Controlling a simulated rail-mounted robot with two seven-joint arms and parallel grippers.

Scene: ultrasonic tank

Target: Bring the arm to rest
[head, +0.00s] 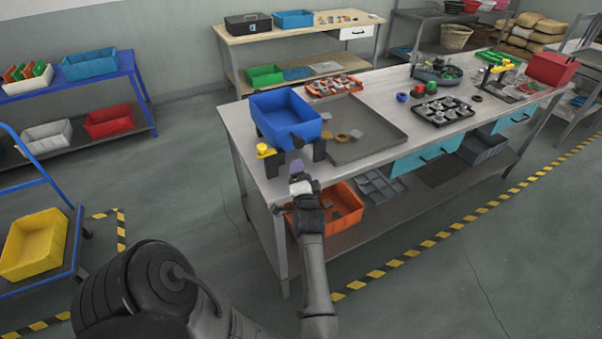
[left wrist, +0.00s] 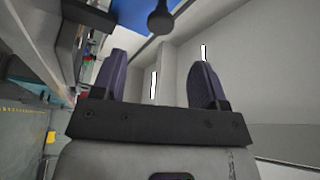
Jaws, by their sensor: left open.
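My left arm (head: 315,270) reaches forward from the bottom of the head view toward the near left corner of the workbench (head: 255,180). My left gripper (head: 295,168) is at that corner, in front of the blue bin (head: 283,115). In the left wrist view, its two purple fingers (left wrist: 161,75) stand apart with nothing between them. A blue surface (left wrist: 150,8) and a dark round knob (left wrist: 160,20) show just beyond the fingers at the top. I cannot tell whether the gripper touches anything. My right gripper is not in view.
A yellow knob (head: 264,150) on a dark stand is close left of the gripper. A grey tray (head: 375,140) lies right of the bin. A black rack (head: 443,110) with metal parts is farther right. An orange bin (head: 338,215) sits on the lower shelf.

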